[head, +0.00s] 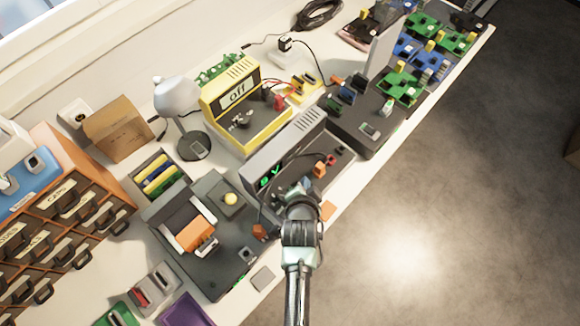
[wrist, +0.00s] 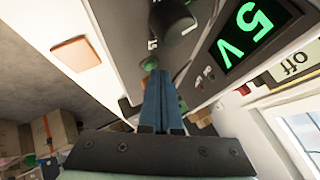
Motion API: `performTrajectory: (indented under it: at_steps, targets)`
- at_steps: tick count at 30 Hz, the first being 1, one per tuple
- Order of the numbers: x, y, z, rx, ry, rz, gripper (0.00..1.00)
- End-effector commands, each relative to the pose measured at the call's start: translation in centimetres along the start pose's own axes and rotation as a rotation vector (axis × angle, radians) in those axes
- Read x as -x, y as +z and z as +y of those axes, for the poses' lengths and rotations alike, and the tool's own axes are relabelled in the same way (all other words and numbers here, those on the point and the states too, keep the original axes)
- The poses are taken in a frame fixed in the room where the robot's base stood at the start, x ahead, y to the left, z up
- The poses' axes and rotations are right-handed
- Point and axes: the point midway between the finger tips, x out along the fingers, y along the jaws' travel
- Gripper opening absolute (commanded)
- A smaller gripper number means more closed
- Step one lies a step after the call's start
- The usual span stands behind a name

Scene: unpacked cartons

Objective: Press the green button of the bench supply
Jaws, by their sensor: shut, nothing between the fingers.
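The bench supply (head: 288,143) is a grey box on the white bench with a lit green display. In the wrist view its display (wrist: 247,33) reads "5 V", beside a black knob (wrist: 172,17). A green round button (wrist: 150,63) shows on the panel right by my fingertips; I cannot tell whether they touch it. My gripper (wrist: 162,74) is shut and empty, its blue fingers pointing at the panel. In the head view my gripper (head: 298,188) is in front of the supply and hides part of its front, including the button.
A yellow meter (head: 232,98) reading "off" stands behind the supply. An orange square (head: 328,210) lies by the bench's front edge.

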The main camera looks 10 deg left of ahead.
Motion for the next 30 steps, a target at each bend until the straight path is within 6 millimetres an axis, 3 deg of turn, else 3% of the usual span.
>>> performTrajectory:
  at_steps: [30]
  targets:
    - [0.62, -0.43, -0.48, 0.0, 0.0, 0.0, 0.0]
